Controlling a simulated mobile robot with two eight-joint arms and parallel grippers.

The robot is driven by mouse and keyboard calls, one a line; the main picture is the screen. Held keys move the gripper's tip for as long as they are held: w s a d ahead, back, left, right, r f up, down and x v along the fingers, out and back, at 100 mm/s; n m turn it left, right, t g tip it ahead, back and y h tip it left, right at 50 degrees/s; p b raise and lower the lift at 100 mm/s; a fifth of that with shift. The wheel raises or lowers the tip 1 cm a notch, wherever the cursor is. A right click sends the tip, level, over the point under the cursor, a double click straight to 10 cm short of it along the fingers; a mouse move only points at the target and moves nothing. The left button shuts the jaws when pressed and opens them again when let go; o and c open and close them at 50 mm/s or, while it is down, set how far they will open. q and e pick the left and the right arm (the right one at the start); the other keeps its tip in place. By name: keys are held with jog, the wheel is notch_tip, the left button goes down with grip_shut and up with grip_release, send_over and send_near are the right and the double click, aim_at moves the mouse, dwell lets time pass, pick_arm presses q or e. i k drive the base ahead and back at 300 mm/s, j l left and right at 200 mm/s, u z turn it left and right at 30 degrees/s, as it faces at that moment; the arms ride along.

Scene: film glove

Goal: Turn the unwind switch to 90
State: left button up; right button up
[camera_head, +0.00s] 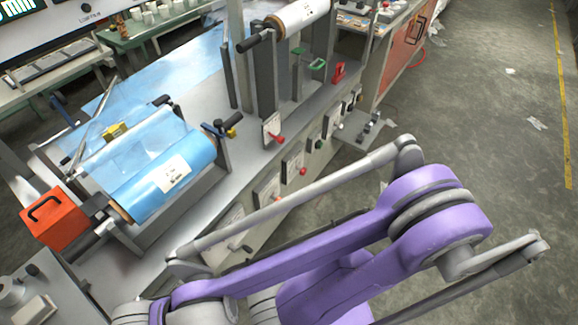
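Several small panels with switches line the front of the machine. A red-handled switch (278,139) sits on a white plate near the top edge. A red knob (303,171) sits lower on the front face. I cannot tell which is the unwind switch, nor read any dial markings. A large purple and grey arm of mine crosses the lower right and covers part of the front face. Neither gripper is in view.
A blue film roll (140,165) lies on the machine at left, with an orange box (55,222) beside it. A red lever (339,73) is behind the panels. Open grey floor (480,110) lies to the right.

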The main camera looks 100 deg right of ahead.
aim_at(302, 171)
jog(key=i+l+z, duration=0.1)
jog(key=z, duration=3.6)
